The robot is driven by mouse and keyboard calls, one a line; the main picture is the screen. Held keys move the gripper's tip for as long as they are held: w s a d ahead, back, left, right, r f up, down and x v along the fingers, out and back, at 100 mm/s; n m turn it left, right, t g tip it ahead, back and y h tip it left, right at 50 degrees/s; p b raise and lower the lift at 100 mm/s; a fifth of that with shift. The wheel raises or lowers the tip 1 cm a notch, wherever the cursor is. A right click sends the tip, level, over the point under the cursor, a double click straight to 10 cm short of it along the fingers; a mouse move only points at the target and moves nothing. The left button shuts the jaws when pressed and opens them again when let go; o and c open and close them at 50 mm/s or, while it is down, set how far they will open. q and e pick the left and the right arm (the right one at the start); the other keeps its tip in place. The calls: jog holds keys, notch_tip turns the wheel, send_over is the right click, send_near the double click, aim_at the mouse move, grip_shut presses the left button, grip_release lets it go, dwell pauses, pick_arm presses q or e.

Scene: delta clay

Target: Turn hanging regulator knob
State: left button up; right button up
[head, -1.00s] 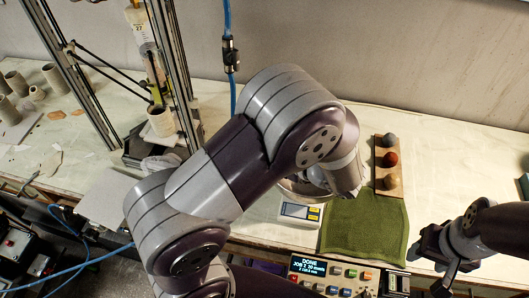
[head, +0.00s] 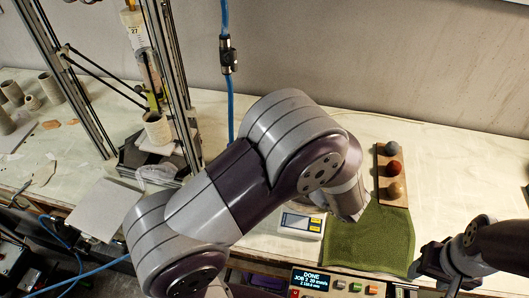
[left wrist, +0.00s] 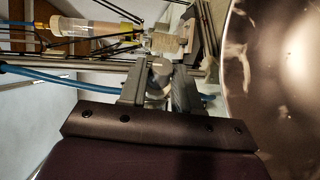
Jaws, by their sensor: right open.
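A blue hose (head: 231,110) hangs at the back with a black fitting (head: 228,53) on it. In the head view my left arm covers the hose lower down and hides the left gripper. In the left wrist view the left fingers (left wrist: 160,88) stand either side of a grey cylindrical knob-like part (left wrist: 161,73), in line with the blue hose (left wrist: 60,76). I cannot tell whether they touch it. My right gripper (head: 432,262) is open at the lower right, away from the hose.
A frame printer with a clay tube (head: 140,47) and a small pot (head: 157,128) stands left. A scale (head: 302,222), green cloth (head: 370,240), ball board (head: 380,160) and control box (head: 335,284) lie right. A large round metallic surface (left wrist: 280,80) crowds the left wrist view.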

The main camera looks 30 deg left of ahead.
pick_arm(q)
jog(key=shift+o, duration=1.1)
jog(key=shift+d, duration=0.1)
jog(key=b+v, duration=0.3)
jog(key=v, duration=0.8)
jog(key=shift+d+f, duration=0.15)
jog(key=shift+d, duration=0.2)
jog(key=shift+s+d+r, duration=0.2)
jog(key=shift+d, duration=0.25)
